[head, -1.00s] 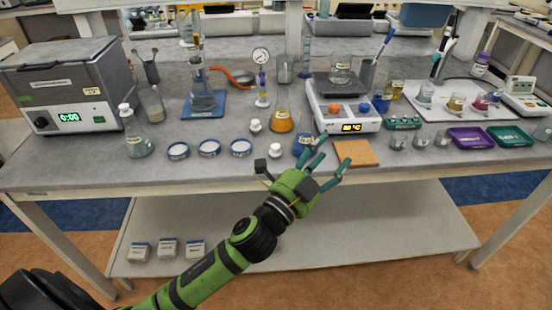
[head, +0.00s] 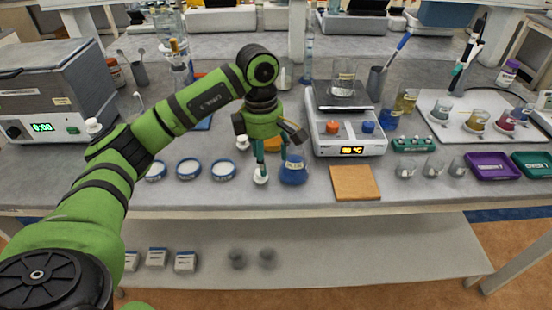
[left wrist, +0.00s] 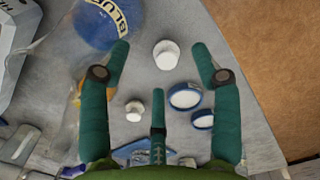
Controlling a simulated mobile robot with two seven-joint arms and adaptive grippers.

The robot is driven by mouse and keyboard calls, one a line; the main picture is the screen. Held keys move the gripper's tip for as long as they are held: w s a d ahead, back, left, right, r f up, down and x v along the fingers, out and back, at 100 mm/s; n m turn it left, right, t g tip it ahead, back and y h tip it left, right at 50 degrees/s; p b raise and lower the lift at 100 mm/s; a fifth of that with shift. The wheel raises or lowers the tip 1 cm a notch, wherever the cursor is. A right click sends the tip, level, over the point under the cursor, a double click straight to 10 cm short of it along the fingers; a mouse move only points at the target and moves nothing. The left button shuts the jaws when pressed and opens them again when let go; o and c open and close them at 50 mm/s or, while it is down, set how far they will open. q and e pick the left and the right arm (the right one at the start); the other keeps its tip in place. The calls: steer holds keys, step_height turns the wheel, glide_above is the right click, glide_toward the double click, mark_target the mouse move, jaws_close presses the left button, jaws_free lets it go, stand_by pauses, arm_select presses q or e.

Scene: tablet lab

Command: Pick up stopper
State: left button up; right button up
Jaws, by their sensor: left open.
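A small white stopper (head: 261,179) stands on the grey bench left of a flask with blue liquid (head: 293,171). My left gripper (head: 270,163) points down over it, its fingers spread; one finger partly covers the stopper. In the left wrist view the same stopper (left wrist: 166,54) shows between the spread fingertips (left wrist: 160,60), with nothing held. Whether a finger touches it cannot be told. A second white stopper (head: 243,142) stands farther back; it also shows in the left wrist view (left wrist: 134,111). My right gripper is not in view.
The blue flask (left wrist: 98,22) is close beside a fingertip. Several petri dishes (head: 223,169) lie to the left. A hot plate (head: 345,135) and an orange-brown board (head: 354,182) are to the right. The bench's front edge is close by.

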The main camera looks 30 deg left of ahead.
arm_select(q)
steer(key=shift+w+a+r+y, duration=0.1)
steer(key=shift+w+a+y, duration=0.05)
steer(key=shift+a, duration=0.25)
steer(key=shift+w+a+r+y, duration=0.1)
steer(key=shift+a+y, duration=0.05)
steer(key=shift+a, duration=0.25)
steer(key=shift+s+a+f, duration=0.15)
steer(key=shift+s+f+p, duration=0.55)
steer(key=shift+f+p, duration=0.1)
steer(key=shift+p, duration=0.05)
step_height(320, 180, down, 3)
steer(key=shift+r+p, duration=0.2)
steer(key=shift+p, duration=0.5)
steer(key=shift+w+f, duration=0.25)
steer(key=shift+f, duration=0.85)
steer(key=c, duration=0.7)
steer(key=shift+c, duration=0.5)
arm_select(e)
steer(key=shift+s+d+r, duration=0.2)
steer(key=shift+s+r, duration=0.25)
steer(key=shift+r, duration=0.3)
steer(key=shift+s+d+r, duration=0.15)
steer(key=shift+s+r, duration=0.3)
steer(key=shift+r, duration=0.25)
